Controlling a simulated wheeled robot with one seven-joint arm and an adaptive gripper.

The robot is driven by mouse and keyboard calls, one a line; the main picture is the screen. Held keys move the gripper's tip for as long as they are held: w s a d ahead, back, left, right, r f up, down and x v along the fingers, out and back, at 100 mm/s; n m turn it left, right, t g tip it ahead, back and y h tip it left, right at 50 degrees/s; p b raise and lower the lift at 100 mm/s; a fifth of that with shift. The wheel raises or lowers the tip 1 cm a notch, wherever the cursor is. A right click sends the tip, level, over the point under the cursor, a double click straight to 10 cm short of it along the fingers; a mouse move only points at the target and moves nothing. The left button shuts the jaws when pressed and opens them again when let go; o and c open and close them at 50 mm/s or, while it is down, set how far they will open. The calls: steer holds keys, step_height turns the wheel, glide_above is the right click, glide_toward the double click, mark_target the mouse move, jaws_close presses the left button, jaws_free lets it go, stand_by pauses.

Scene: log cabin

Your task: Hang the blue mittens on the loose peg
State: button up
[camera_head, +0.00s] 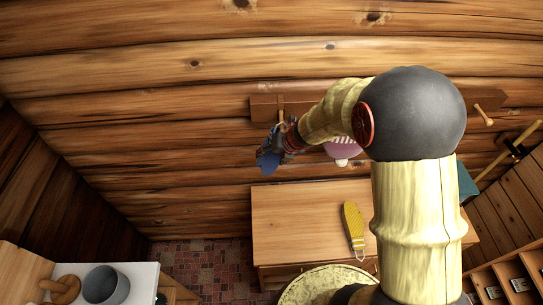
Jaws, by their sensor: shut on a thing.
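The blue mittens (268,162) hang at my gripper (278,142), in front of the log wall near the left end of a dark wooden peg rail (264,106). My gripper is shut on them; its fingertips are small and partly hidden by the mittens. A wooden peg (281,104) on the rail is just above the gripper. Whether the mittens touch this peg or hang from it, I cannot tell. Another peg (483,115) sticks out at a slant at the rail's right end. My arm hides the rail's middle.
A pink striped thing (343,147) hangs below the rail, partly behind my arm. A wooden bench (295,215) below bears a yellow item (354,228). A grey cup (100,284) stands on a white top at lower left. The wall left of the rail is clear.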

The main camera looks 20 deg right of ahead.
steer(key=shift+w+d+r, duration=0.1)
steer(key=shift+w+r, duration=0.2)
steer(key=o, duration=1.3)
